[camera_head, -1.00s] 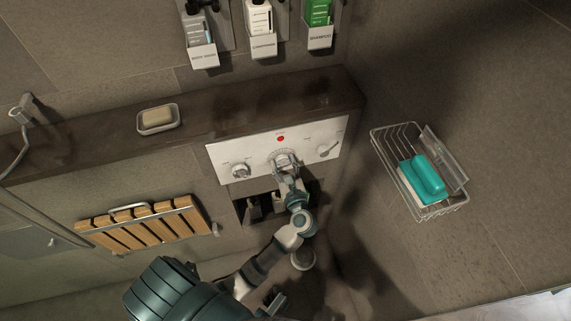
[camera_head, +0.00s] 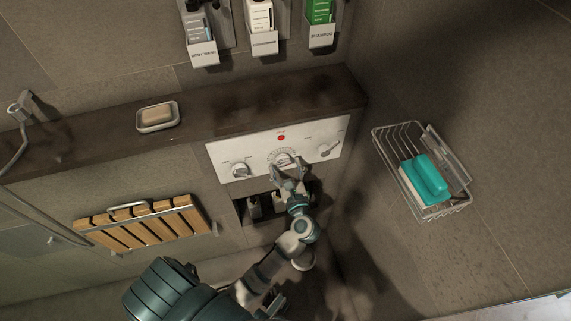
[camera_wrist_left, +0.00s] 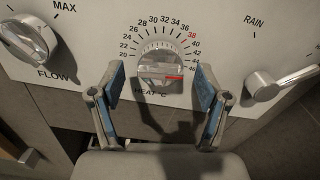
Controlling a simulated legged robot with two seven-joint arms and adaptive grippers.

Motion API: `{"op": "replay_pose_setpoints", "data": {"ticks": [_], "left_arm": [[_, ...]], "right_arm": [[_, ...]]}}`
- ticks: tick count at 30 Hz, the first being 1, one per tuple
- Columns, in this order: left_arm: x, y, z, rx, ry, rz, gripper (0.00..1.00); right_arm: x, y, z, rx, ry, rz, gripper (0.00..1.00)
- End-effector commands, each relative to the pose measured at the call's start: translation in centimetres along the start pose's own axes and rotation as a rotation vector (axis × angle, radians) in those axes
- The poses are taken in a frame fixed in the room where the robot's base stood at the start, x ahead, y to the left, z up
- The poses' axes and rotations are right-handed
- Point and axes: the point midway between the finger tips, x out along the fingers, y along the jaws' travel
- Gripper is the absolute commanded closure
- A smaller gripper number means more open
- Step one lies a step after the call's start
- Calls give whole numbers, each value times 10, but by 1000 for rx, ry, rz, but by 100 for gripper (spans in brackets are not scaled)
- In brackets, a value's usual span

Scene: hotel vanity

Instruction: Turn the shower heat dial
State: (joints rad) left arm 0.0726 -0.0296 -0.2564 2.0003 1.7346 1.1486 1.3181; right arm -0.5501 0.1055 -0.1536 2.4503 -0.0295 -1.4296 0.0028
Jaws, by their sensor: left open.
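The heat dial (camera_wrist_left: 160,68) is a round silver knob with a red mark, ringed by printed numbers on the white control panel (camera_head: 225,153). The mark sits at the right side of the dial, near the high numbers. In the head view the dial (camera_head: 283,158) is in the panel's middle, partly hidden by my gripper. My left gripper (camera_wrist_left: 158,88) is open, with one finger on each side of the dial and clear gaps to it. It also shows in the head view (camera_head: 287,171), just below the dial. My right gripper is not in view.
The flow knob (camera_wrist_left: 30,38) is to the left and the rain lever (camera_wrist_left: 275,85) to the right of the dial. A dark niche (camera_head: 242,210) lies below the panel. A soap dish (camera_head: 158,117) sits on the ledge, and a wire basket (camera_head: 411,198) hangs at right.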

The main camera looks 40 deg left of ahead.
Motion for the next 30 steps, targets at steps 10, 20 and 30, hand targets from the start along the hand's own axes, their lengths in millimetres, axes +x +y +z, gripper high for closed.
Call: {"op": "replay_pose_setpoints", "data": {"ticks": [10, 20, 30], "left_arm": [[-77, 0, 1, 0, 3, 1, 24], [-108, 1, 2, -2, 0, 2, 24], [-108, 0, 2, -2, -1, 1, 24]], "right_arm": [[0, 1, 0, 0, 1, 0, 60], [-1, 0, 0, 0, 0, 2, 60], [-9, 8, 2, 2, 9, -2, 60]]}}
